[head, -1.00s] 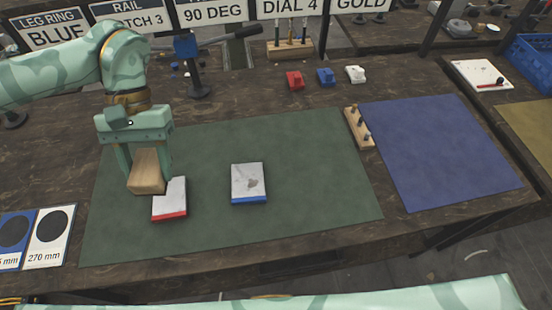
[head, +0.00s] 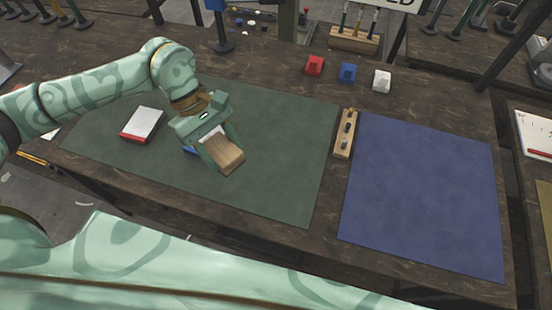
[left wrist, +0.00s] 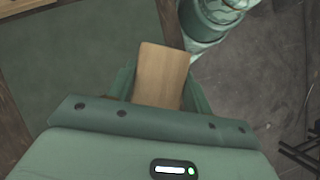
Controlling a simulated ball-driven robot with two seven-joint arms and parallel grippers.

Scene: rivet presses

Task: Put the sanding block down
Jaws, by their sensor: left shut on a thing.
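The sanding block (head: 225,160) is a plain light-wood block. My left gripper (head: 220,149) is shut on it and holds it over the front part of the green mat (head: 270,165), tilted in the picture. Whether its underside touches the mat is hard to tell. In the left wrist view the block (left wrist: 162,75) sits between the fingers of the left gripper (left wrist: 160,88). A white block with a red edge (head: 141,124) lies to the left on the mat. A blue-edged one (head: 190,151) is mostly hidden behind my gripper. My right gripper is out of view.
A blue mat (head: 420,195) lies bare on the right. A wooden peg strip (head: 345,135) stands between the mats. Red (head: 314,66), blue (head: 347,73) and white (head: 382,80) small pieces sit behind. The green mat's right part is clear.

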